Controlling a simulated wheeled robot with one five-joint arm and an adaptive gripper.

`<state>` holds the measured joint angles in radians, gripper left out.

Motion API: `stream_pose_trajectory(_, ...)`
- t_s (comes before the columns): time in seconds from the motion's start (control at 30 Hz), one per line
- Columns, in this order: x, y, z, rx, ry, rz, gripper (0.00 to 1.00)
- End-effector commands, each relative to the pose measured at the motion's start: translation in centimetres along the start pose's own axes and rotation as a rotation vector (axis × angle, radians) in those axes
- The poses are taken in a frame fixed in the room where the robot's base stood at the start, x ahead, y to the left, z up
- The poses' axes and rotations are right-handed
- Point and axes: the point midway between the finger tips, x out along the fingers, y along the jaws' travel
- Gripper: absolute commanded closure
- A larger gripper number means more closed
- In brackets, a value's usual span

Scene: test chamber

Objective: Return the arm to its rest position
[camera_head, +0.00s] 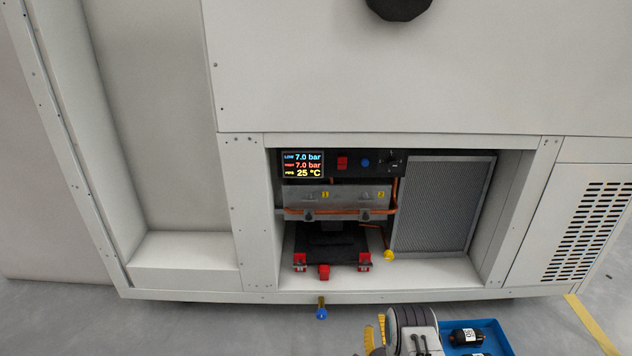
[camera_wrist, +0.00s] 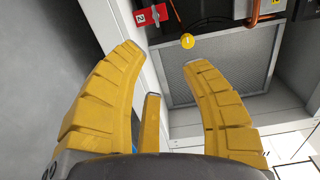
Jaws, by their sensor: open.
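My gripper (camera_head: 374,335) shows at the bottom of the head view, in front of the chamber's lower edge. In the wrist view, my gripper (camera_wrist: 160,62) has its yellow fingers spread wide with nothing between them. The fingers point toward the open bay of the white test chamber (camera_head: 400,80). The gripper appears apart from the chamber. Most of the arm is hidden below the head view.
The open bay holds a display panel (camera_head: 303,165), a black fixture with red clamps (camera_head: 330,245), a mesh panel (camera_head: 435,205) and a yellow knob (camera_head: 389,255). A blue-tipped valve (camera_head: 321,312) sticks out below. A blue tray (camera_head: 497,338) with black parts lies right of my gripper.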

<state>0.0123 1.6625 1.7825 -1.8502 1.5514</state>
Motion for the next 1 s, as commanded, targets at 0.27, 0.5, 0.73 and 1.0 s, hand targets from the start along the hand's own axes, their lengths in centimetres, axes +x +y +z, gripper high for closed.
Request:
stream_pose_trajectory(0.27,2.3,-4.7,-0.1,-0.072,-0.004,0.053,0.59)
stream_pose_trajectory(0.5,4.8,-11.4,-0.1,-0.181,-0.016,0.136,0.59)
stream_pose_trajectory(0.73,6.7,-22.9,-0.3,-0.361,-0.058,0.273,0.59)
stream_pose_trajectory(1.0,4.9,-36.7,-0.5,-0.588,-0.151,0.446,0.59)
